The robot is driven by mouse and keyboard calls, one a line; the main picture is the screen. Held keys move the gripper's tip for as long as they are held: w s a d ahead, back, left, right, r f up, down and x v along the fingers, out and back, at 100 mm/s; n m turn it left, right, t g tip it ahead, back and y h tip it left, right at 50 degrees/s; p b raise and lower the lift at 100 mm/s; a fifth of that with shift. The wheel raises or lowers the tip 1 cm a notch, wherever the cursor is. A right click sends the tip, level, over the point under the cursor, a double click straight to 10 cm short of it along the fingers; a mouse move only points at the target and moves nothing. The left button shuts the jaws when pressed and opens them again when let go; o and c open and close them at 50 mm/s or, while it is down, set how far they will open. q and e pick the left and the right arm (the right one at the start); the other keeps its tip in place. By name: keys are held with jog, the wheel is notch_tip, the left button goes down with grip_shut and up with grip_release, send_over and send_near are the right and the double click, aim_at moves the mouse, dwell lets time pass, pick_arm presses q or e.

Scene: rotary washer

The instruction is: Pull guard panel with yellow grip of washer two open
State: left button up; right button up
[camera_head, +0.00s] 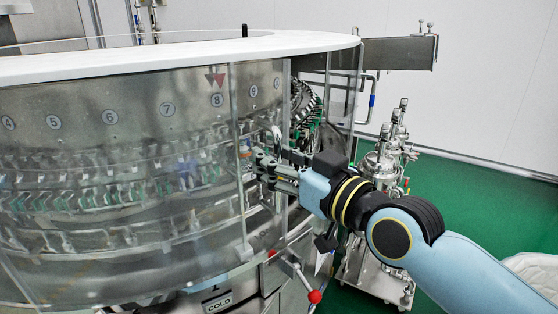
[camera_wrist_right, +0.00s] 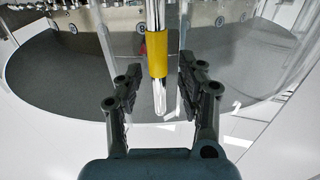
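The guard panel (camera_head: 205,130) is a clear curved sheet on the front of the round washer, and its right edge is close to my right gripper (camera_head: 266,166). In the right wrist view, the yellow grip (camera_wrist_right: 157,54) is a sleeve on a bright metal bar. The fingers of my right gripper (camera_wrist_right: 158,84) are apart, one on each side of the bar, with a gap on both sides. The grip lies a little beyond or level with the fingertips; the exact depth is unclear. In the head view the grip cannot be made out behind the gripper. My left gripper is not in view.
The washer's white top rim (camera_head: 190,53) overhangs the panels. A lever with a red knob (camera_head: 315,296) sticks out below my right wrist. A steel pump stand (camera_head: 380,245) is on the green floor behind my right arm. Open floor (camera_head: 470,190) lies further right.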

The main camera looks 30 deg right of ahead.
jog(key=s+d, duration=0.1)
jog(key=s, duration=0.6)
jog(key=shift+s, duration=0.2)
dwell(0.4)
jog(key=w+d+f+m+g+h, duration=0.1)
jog(key=d+f+g, duration=0.1)
jog(key=f, duration=0.7)
jog(key=w+d+f+m+g+h, duration=0.1)
jog(key=d+f, duration=0.1)
jog(key=f, duration=0.6)
jog(key=s+d+f+g+h, duration=0.15)
jog(key=s+f, duration=0.25)
jog(key=f, duration=0.6)
jog(key=s+f+g, duration=0.3)
jog(key=f, duration=0.7)
jog(key=s+f+g+b, duration=0.1)
jog(key=s+f+g, duration=0.4)
jog(key=s+f, duration=1)
jog(key=s+f+g, duration=0.2)
jog(key=s, duration=0.6)
jog(key=s+f+g, duration=0.2)
jog(key=s+f, duration=0.1)
jog(key=s, duration=0.5)
jog(key=shift+n, duration=0.4)
